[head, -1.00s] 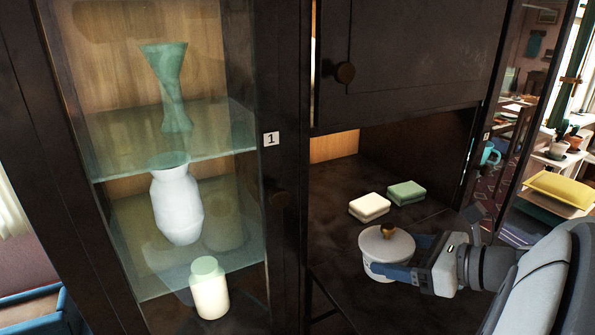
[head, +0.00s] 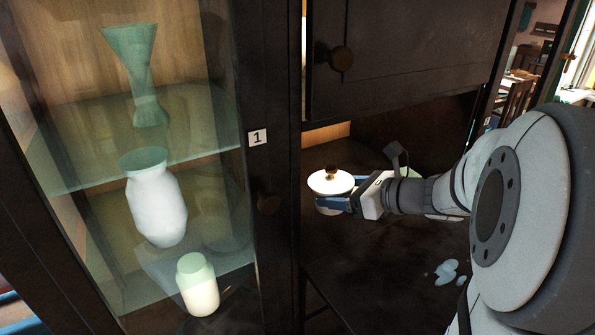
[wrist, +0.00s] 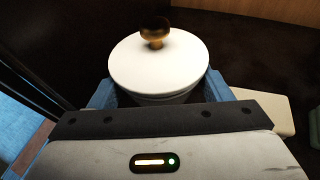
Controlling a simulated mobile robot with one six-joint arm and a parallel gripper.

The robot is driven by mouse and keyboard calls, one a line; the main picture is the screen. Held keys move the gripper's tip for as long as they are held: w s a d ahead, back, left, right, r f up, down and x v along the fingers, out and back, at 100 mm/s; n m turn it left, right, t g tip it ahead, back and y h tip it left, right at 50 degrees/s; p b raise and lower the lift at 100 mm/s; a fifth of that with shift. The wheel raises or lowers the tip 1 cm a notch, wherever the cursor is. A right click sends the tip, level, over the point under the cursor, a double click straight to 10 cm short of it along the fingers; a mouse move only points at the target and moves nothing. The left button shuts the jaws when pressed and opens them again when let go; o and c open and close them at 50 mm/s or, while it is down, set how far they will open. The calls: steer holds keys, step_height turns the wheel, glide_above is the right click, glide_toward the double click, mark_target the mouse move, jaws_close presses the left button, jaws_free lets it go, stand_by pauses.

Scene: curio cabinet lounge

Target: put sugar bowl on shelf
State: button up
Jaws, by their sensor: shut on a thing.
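The sugar bowl (head: 331,183) is white with a flat lid and a dark brass knob. My gripper (head: 330,204) is shut on it, with blue fingers on either side of its body below the lid. In the wrist view the bowl's lid (wrist: 158,66) is level and the blue fingers (wrist: 160,92) flank it. The bowl is upright, over the dark cabinet counter; I cannot tell how high. Glass shelves (head: 100,135) stand behind the glass door at the left, holding a green hourglass vase (head: 137,75), a white vase (head: 156,205) and a cream jar (head: 198,285).
The glass door marked 1 (head: 258,138) looks closed. A dark upper cupboard door (head: 410,50) hangs above the bowl. A cream block (wrist: 272,112) lies right of the bowl in the wrist view. The counter front (head: 370,270) is mostly bare.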

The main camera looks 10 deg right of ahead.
mark_target(325, 177)
steer(key=w, duration=0.1)
steer(key=w+a, duration=0.1)
steer(key=w, duration=0.1)
steer(key=w+a, duration=0.1)
steer(key=w, duration=0.1)
steer(key=shift+w+a+p, duration=0.15)
steer(key=shift+p, duration=0.2)
steer(key=f, duration=0.4)
steer(key=w+f, duration=0.1)
steer(key=f, duration=0.1)
steer(key=shift+a+f, duration=0.15)
steer(key=shift+a, duration=0.05)
steer(key=shift+w+f+p, duration=0.3)
steer(key=shift+f, duration=0.05)
steer(key=shift+s, duration=0.1)
steer(key=shift+f, duration=0.2)
steer(key=o, duration=1.5)
steer(key=shift+o, duration=0.2)
steer(key=shift+r, duration=0.1)
